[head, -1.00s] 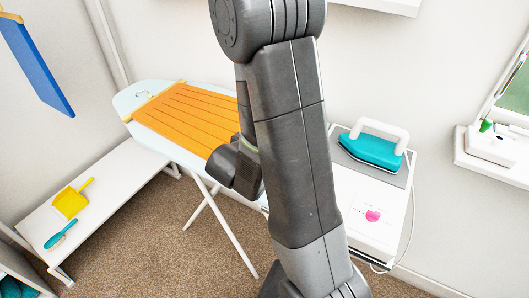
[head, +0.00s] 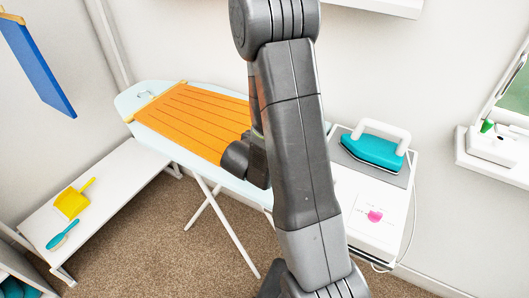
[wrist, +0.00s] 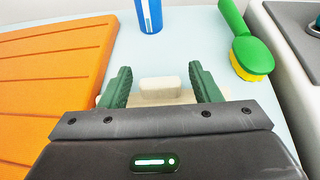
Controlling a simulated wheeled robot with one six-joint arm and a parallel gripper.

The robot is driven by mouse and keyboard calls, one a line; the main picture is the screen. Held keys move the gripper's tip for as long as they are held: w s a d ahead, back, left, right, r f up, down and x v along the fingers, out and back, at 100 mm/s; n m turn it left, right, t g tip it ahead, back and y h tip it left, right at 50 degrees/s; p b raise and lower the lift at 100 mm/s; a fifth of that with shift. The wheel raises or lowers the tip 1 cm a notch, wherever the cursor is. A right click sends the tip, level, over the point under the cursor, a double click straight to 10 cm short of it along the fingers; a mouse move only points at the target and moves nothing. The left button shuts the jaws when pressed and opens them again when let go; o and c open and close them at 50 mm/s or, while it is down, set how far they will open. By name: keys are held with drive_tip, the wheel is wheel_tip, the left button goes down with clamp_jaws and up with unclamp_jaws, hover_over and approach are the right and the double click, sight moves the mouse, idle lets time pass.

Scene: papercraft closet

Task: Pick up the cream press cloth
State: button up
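The cream press cloth (wrist: 160,96) lies on the pale blue ironing board (wrist: 185,30) in the wrist view, with a raised cream block-like part standing up at its middle. My gripper (wrist: 159,76) is open, its two green fingers on either side of that raised part with gaps on both sides. The near part of the cloth is hidden by my gripper body. In the head view my arm hides the cloth and the fingers.
An orange slatted panel (head: 195,120) lies on the board to the left. A blue item (wrist: 149,15) and a green brush with yellow bristles (wrist: 245,50) lie beyond and right of the cloth. A teal iron (head: 372,150) stands on the white cabinet at right.

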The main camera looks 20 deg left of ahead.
drive_tip(key=c, duration=0.8)
drive_tip(key=shift+c, duration=0.2)
drive_tip(key=shift+r, duration=0.15)
